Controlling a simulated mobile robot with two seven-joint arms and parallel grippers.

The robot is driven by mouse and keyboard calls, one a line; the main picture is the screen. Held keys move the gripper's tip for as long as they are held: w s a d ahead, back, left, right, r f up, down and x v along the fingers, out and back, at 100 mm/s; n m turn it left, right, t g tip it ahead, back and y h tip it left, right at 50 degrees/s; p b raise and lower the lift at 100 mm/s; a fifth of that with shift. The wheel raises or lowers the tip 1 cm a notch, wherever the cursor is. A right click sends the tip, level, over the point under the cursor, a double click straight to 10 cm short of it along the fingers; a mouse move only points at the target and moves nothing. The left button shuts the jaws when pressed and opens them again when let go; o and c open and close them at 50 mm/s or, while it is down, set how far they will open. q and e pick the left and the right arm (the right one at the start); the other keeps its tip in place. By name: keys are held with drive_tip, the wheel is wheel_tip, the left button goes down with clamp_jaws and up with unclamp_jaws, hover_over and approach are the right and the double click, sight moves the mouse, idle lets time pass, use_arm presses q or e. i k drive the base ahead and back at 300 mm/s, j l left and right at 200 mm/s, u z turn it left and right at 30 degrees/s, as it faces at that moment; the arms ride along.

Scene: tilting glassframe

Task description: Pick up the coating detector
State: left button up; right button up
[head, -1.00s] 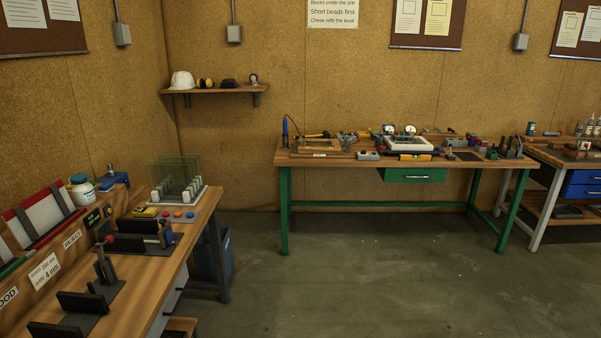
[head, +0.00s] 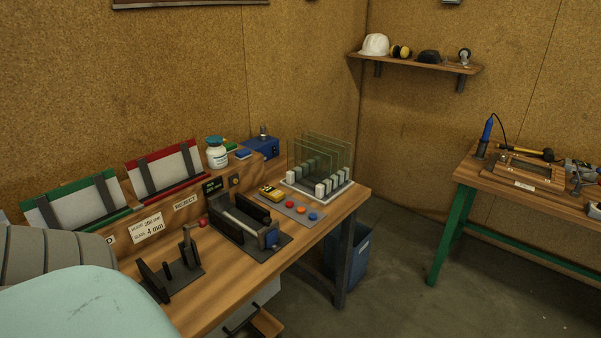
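A small yellow and dark handheld device (head: 271,193), which looks like the coating detector, lies on the left wooden bench (head: 212,282). It is near the back of the bench, between the black clamp fixture (head: 248,224) and the glass rack (head: 318,188). Its markings are too small to read. Part of my own arm fills the lower left corner and hides the near left of the bench. Neither of my grippers is in view.
Coloured buttons (head: 301,210) sit just right of the yellow device. Upright glass panes (head: 325,152) stand behind it. A white bottle (head: 216,154) and blue box (head: 262,147) stand farther back. Open floor (head: 390,285) lies between this bench and the green-legged bench (head: 437,245).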

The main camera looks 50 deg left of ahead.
sight(273, 194)
drive_tip(key=i, duration=1.65)
drive_tip(key=i+u, duration=0.15)
drive_tip(key=u, duration=0.3)
drive_tip(key=i+l+u, duration=0.1)
drive_tip(key=u, duration=0.35)
drive_tip(key=i+l+u, duration=0.15)
drive_tip(key=u, duration=0.3)
drive_tip(key=i, duration=0.1)
